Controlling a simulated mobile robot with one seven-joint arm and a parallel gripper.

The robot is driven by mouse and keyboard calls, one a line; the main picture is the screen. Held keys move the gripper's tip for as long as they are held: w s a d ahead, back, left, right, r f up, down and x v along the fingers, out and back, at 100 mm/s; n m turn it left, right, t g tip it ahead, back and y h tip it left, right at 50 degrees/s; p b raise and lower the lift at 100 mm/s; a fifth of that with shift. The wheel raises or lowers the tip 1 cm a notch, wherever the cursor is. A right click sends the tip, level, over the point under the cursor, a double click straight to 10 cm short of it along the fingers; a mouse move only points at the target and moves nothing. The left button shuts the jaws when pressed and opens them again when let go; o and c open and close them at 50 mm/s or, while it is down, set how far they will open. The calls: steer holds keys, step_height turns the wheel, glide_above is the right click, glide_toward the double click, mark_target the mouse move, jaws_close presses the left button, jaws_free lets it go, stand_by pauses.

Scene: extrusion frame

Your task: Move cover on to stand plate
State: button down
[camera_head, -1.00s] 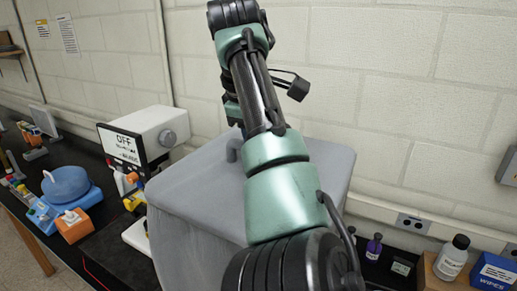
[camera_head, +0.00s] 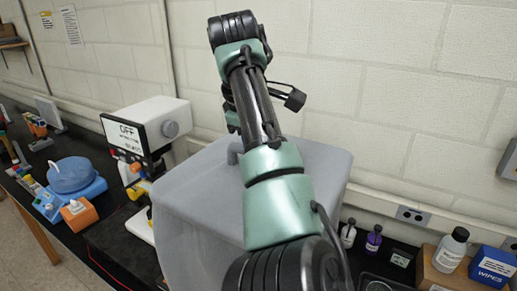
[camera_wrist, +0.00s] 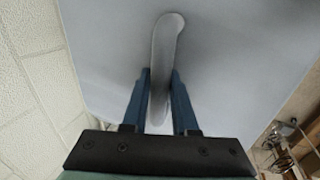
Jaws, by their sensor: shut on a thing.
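The cover (camera_head: 190,190) is a large grey box-like hood with a flat top and rounded edges, in the middle of the head view. My arm passes in front of its top. Its upright handle (camera_wrist: 165,45) shows in the wrist view as a rounded grey bar. My gripper (camera_wrist: 160,76) is shut on this handle, one blue finger on each side, above the cover's top. The fingertips are hidden behind my arm in the head view. I cannot make out the stand plate, and the cover's lower edge is not clearly visible.
A white instrument (camera_head: 150,125) with an "OFF" screen stands close left of the cover. A blue device (camera_head: 72,178) and an orange box (camera_head: 77,215) are farther left. At right stand a purple bottle (camera_head: 373,241), a white bottle (camera_head: 451,250) and a blue wipes box (camera_head: 492,267). A wall is behind.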

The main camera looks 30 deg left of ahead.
steer(key=shift+a, duration=0.15)
steer(key=c, duration=0.6)
jaws_free()
steer(key=shift+f, duration=0.1)
steer(key=b+v, duration=0.2)
steer(key=v, duration=1.1)
